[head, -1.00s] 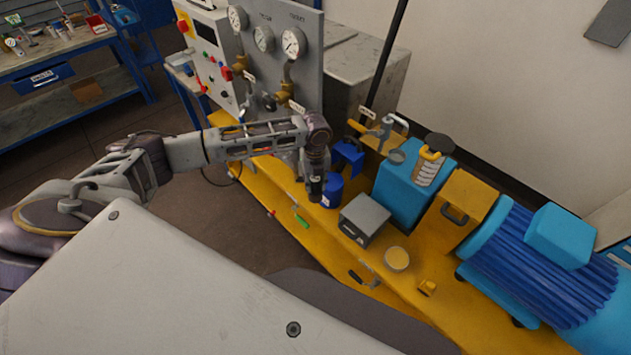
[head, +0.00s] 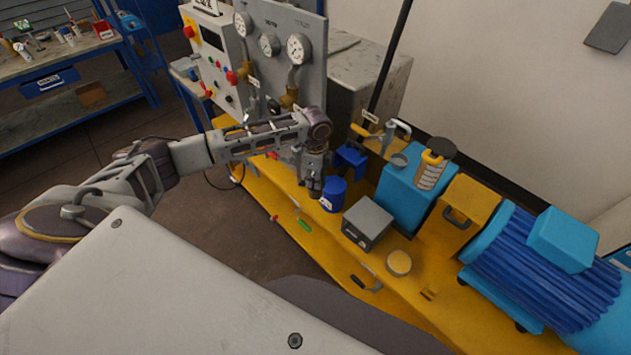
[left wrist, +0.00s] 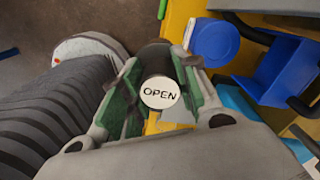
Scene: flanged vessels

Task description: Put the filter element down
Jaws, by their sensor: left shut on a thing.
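My left gripper (head: 312,190) hangs over the yellow platform, beside and left of the blue can (head: 333,194). In the left wrist view its fingers (left wrist: 156,100) are shut on a dark cylinder (left wrist: 154,57) with a pale round end marked OPEN (left wrist: 160,93). This held piece appears to be the filter element. Its far end is hard to make out, and in the head view the gripper mostly hides it. I cannot tell whether it touches the platform. The blue can also shows in the left wrist view (left wrist: 214,42). My right gripper is not in view.
The yellow platform (head: 272,208) carries a grey box (head: 367,222), a blue bracket (head: 351,158), a blue block (head: 405,195) with a ribbed yellow-topped part (head: 431,172), and a finned blue motor (head: 540,262). A gauge panel (head: 290,60) stands behind my arm. Small tools lie along the front edge.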

